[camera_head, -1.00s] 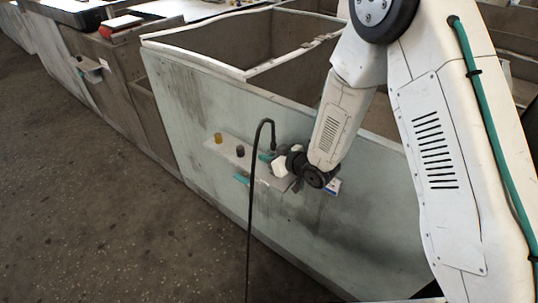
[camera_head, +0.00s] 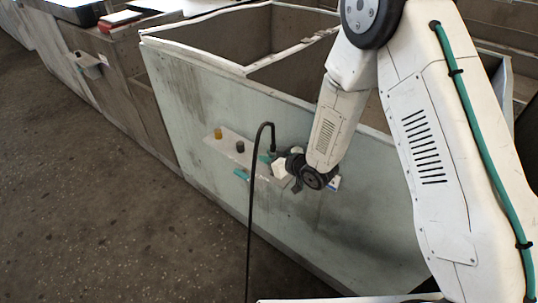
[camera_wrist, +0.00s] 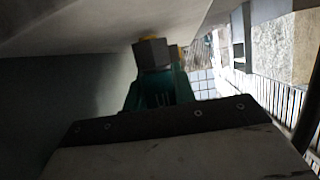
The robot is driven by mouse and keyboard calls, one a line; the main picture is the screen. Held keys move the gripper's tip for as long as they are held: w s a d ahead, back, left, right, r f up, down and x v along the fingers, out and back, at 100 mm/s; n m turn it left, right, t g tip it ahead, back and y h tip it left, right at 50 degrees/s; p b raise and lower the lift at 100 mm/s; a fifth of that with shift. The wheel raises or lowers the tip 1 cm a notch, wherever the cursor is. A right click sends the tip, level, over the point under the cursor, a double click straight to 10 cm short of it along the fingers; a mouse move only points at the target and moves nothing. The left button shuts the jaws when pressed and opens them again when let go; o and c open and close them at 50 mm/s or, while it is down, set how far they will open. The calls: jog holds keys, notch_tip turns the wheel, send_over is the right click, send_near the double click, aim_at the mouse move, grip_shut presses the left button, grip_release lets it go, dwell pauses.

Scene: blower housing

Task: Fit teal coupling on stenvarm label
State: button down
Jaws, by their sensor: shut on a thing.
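My gripper (camera_head: 268,161) is at the front panel of the pale green housing (camera_head: 345,225), beside the right part of a pale mounting plate (camera_head: 229,149). In the wrist view, teal finger parts (camera_wrist: 160,92) end at a grey angular block (camera_wrist: 152,54) with a yellow edge. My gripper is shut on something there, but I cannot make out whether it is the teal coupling. A small teal piece (camera_head: 241,174) shows at the plate's lower edge. A small white and blue label (camera_head: 334,183) is partly visible right of my wrist; its text is unreadable.
A yellow knob (camera_head: 218,133) and a dark knob (camera_head: 240,147) stand out from the plate. A black cable (camera_head: 250,215) arches beside my gripper and hangs to the floor. The housing's top is open, with partition walls. The floor (camera_head: 100,210) at left is clear.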

jog(key=shift+f, duration=0.15)
jog(key=c, duration=1.1)
grip_release()
jog(key=shift+o, duration=0.2)
jog(key=shift+d, duration=0.1)
jog(key=v, duration=0.7)
jog(key=shift+s+d, duration=0.2)
jog(key=shift+s, duration=0.05)
